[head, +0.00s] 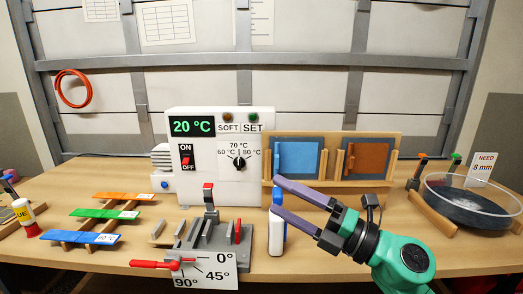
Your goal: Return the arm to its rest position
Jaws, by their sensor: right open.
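My right arm (402,258), green with a black wrist, comes in from the lower right. My right gripper (274,195) has two long purple fingers that point left and are spread apart with nothing between them. They hang over the table in front of the wooden rack, close to a white bottle (277,237) with a blue top. The lower finger partly covers the bottle; I cannot tell whether they touch. My left gripper is not in view.
A white heater box (218,190) reading 20 °C stands behind a grey bending jig (215,240) with a red lever. A wooden rack (333,187) holds blue and orange panels. Coloured strips (105,213) lie left. A round clear dish (472,200) stands right.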

